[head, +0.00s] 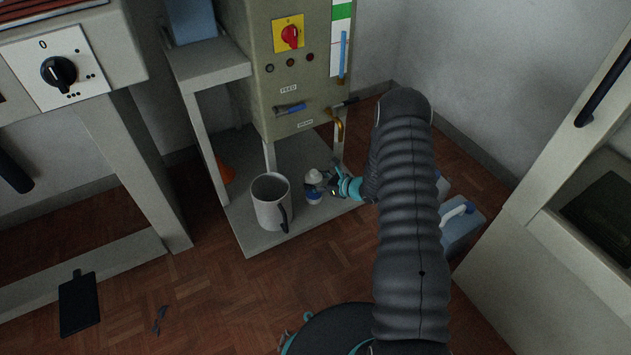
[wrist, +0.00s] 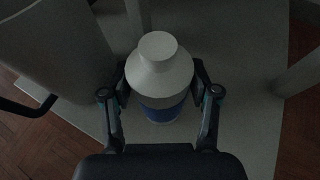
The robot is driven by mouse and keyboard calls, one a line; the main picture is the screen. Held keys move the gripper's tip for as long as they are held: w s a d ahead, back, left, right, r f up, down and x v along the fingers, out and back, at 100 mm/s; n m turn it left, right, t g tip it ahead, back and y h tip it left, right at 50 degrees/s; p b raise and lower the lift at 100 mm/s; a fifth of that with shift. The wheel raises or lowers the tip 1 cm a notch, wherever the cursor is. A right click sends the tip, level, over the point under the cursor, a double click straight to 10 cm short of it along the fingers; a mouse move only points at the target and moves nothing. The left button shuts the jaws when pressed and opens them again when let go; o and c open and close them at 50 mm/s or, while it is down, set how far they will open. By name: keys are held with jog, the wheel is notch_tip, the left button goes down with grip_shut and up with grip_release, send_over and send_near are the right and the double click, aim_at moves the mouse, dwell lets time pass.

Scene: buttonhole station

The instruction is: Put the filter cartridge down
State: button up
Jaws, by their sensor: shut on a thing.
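The filter cartridge (head: 314,186) is a small white bottle-shaped piece with a blue band, upright at the low grey shelf of the machine stand. In the wrist view the cartridge (wrist: 160,75) stands between my two fingers, its round white cap towards the camera and its blue band lower down. My gripper (head: 325,187) is shut on it from the right side; in the wrist view the fingers (wrist: 160,92) touch both its sides. Its base looks at or very near the shelf; I cannot tell whether it touches.
A grey jug (head: 271,203) with a dark handle stands on the shelf (head: 250,240) just left of the cartridge. Stand legs (head: 201,135) rise around the shelf. A blue container (head: 460,222) is on the floor at right.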

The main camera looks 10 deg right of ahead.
jog(key=o, duration=1.3)
jog(key=shift+f, duration=0.1)
